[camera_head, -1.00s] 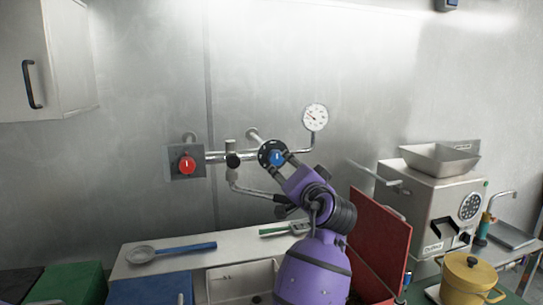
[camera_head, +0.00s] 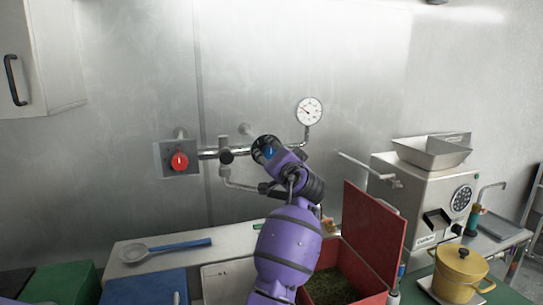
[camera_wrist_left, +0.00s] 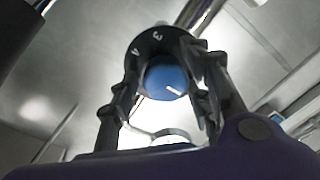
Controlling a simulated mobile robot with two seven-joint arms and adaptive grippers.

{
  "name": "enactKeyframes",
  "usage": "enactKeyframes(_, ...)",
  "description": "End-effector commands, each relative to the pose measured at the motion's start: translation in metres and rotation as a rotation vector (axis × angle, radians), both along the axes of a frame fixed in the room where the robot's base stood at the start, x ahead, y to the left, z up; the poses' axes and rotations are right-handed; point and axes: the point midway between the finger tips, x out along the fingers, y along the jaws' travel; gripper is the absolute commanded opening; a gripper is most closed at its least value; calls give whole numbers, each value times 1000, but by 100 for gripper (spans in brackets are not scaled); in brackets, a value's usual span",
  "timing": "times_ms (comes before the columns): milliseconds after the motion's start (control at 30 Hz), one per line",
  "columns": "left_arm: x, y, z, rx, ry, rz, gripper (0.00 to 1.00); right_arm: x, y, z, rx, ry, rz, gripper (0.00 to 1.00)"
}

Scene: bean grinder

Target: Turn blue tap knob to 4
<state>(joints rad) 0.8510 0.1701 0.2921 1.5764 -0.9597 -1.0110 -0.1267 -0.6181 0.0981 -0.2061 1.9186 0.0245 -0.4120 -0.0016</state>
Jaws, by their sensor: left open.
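The blue tap knob (camera_head: 269,152) sits on a black round dial on the wall pipe, partly hidden by my gripper in the head view. In the left wrist view the blue knob (camera_wrist_left: 165,80) lies between my fingers. Its white mark points to the lower right, away from the 3 and 4 printed on the dial (camera_wrist_left: 146,42) at the upper rim. My left gripper (camera_head: 279,154) is open, with a finger on either side of the knob; in the left wrist view, gaps show between the fingers (camera_wrist_left: 167,92) and the knob. My right gripper is not in view.
A red knob (camera_head: 180,161) is at the left of the same pipe (camera_head: 205,154), and a round gauge (camera_head: 309,111) is above right. Below are a counter (camera_head: 130,266) with a blue-handled strainer (camera_head: 180,247), an open red box (camera_head: 374,240) and a yellow pot (camera_head: 461,273).

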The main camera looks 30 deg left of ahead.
Motion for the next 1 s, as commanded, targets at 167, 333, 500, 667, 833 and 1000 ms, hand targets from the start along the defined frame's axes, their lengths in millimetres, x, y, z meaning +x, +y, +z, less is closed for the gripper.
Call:
enactKeyframes(167,0,0,0,0,0,0,44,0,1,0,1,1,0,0)
enactKeyframes(333,0,0,-1,1,1,0,21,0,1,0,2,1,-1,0)
enactKeyframes(500,0,-1,-1,0,2,-1,5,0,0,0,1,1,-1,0)
enactKeyframes(667,1,-1,-2,-10,-7,-1,5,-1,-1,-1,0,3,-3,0)
enactKeyframes(833,1,-1,-4,-47,-48,-1,4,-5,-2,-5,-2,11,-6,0)
enactKeyframes(1000,2,-3,-5,-118,-128,-4,4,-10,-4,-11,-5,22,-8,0)
